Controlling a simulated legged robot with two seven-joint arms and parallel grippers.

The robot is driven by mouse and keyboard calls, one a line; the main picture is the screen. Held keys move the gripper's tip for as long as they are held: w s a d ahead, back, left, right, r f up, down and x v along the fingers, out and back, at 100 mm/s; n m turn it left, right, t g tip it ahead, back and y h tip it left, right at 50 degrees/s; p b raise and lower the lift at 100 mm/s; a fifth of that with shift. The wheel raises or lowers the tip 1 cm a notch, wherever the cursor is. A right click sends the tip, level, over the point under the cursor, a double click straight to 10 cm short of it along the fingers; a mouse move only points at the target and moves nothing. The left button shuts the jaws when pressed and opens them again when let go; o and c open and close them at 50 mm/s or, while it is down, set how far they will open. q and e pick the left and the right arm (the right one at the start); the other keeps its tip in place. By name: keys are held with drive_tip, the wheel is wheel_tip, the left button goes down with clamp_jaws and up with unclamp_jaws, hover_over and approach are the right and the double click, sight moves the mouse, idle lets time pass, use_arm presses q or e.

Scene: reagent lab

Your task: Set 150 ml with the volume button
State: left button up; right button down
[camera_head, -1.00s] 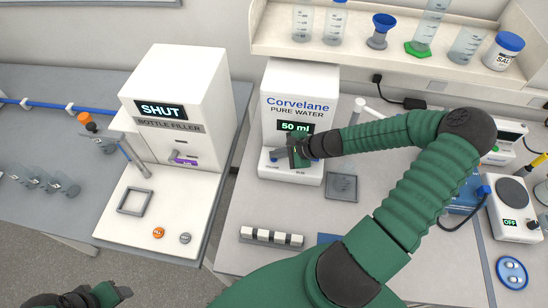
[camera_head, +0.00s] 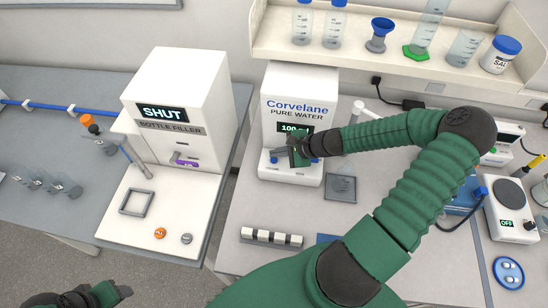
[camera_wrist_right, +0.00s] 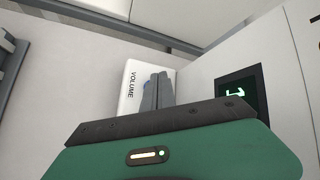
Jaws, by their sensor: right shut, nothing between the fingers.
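The white Corvelane pure water dispenser (camera_head: 298,86) stands at the back of the bench. Its display (camera_head: 290,128) reads 100 ml, with its right end covered by my arm. My right gripper (camera_head: 292,158) is shut and empty at the dispenser's lower front.
The bottle filler (camera_head: 180,90), display SHUT, stands to the left. A square grey plate (camera_head: 341,188) lies right of the dispenser. A rack of white blocks (camera_head: 271,236) is on the front bench. A shelf (camera_head: 400,65) with bottles hangs above. A hotplate (camera_head: 512,200) is far right.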

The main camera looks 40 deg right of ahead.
sight(277, 160)
drive_tip(key=shift+r, duration=0.1)
wheel_tip(277, 160, up, 5)
drive_tip(key=p, duration=0.4)
drive_tip(key=shift+p, duration=0.4)
